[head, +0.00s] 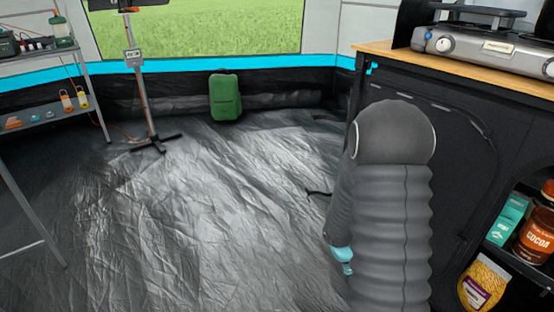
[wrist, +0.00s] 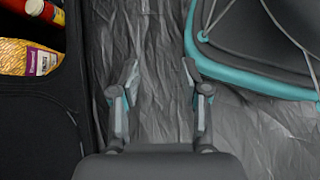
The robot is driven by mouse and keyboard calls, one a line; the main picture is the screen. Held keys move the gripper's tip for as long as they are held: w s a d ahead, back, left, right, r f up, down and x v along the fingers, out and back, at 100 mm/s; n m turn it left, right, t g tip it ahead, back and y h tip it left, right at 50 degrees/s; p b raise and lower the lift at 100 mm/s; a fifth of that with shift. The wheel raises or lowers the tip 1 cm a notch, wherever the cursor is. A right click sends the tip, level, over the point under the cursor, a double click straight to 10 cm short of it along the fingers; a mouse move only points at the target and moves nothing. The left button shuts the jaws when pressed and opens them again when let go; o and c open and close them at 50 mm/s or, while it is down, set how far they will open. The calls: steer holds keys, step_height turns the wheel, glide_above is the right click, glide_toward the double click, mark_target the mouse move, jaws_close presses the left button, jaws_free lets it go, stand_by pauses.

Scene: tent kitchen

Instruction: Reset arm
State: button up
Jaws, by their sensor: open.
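My arm fills the right part of the head view, its grey sleeve beside the dark kitchen cabinet. My gripper shows in the wrist view (wrist: 160,75), with its two fingers apart and nothing between them. It points down at the crinkled grey floor (wrist: 160,35). In the head view the arm hides most of the gripper.
The cabinet (head: 460,150) carries a wooden top and a stove (head: 485,42). Its shelf holds a cocoa tin (head: 535,232) and a yellow bag (head: 484,284). A green container (head: 225,97), a stand (head: 145,85) and a metal shelf (head: 45,118) stand farther off. The middle floor is clear.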

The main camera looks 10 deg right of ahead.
steer(key=s+a+r+m+t+y+p, duration=0.1)
steer(key=a+r+t, duration=0.3)
steer(key=r, duration=0.7)
steer(key=a+r+m+t+y+p, duration=0.1)
steer(key=a+r+t, duration=0.4)
steer(key=r, duration=0.6)
steer(key=s+a+r+m+t+y+p, duration=0.1)
steer(key=a+r+t+y+p, duration=0.1)
steer(key=a+r, duration=0.6)
step_height(320, 180, up, 3)
steer(key=t+p, duration=0.1)
steer(key=t, duration=0.1)
steer(key=shift+s+t+y, duration=0.3)
steer(key=shift+a+r, duration=0.1)
